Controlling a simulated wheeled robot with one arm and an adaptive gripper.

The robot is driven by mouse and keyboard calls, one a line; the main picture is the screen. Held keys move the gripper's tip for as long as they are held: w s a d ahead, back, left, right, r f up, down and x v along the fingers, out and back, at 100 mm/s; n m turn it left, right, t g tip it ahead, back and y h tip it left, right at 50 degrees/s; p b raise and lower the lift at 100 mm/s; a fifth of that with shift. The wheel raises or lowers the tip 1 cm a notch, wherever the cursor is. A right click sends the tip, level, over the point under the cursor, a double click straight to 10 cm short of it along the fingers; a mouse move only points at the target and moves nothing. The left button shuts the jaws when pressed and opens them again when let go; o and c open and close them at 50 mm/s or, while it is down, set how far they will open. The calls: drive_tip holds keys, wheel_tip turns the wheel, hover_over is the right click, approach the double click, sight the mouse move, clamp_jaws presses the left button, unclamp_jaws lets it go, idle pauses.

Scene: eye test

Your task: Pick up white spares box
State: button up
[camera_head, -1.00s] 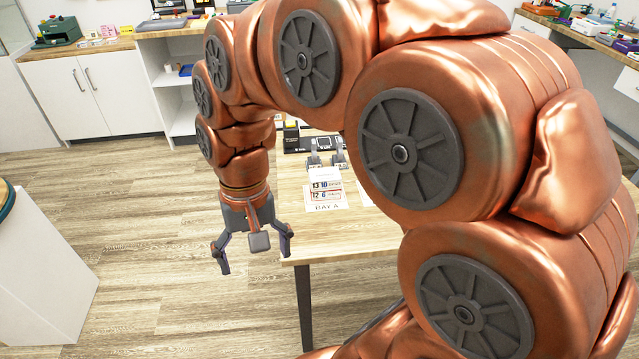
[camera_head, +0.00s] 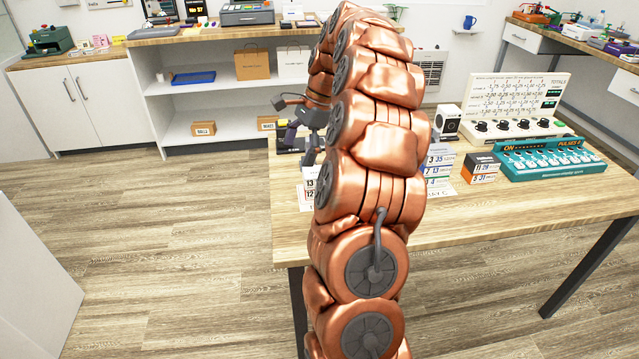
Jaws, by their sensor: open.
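Several small number-printed boxes stand on the wooden table (camera_head: 540,205).
A teal device (camera_head: 548,158) and a white panel with knobs (camera_head: 515,105) occupy the table's right. A white speaker-like box (camera_head: 448,122) stands behind the small boxes. A white shelf unit (camera_head: 220,96) stands behind. The table's front right is clear.

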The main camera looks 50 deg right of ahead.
sight(320, 171)
drive_tip(key=d+f+m, duration=0.1)
drive_tip(key=d, duration=0.2)
drive_tip(key=s+d+f+m, duration=0.1)
drive_tip(key=d+f+m, duration=0.1)
drive_tip(key=d, duration=0.2)
drive_tip(key=d+f+m+t+b, duration=0.1)
drive_tip(key=d, duration=0.2)
drive_tip(key=shift+s+d+f, duration=0.15)
drive_tip(key=shift+s, duration=0.15)
drive_tip(key=shift+f, duration=0.2)
drive_tip(key=shift+a+x, duration=0.1)
drive_tip(key=shift+x, duration=1.55)
drive_tip(key=shift+a+x, duration=0.15)
drive_tip(key=shift+x, duration=1.45)
drive_tip(key=shift+w+f, duration=0.2)
drive_tip(key=shift+f, duration=0.1)
drive_tip(key=c, duration=1.3)
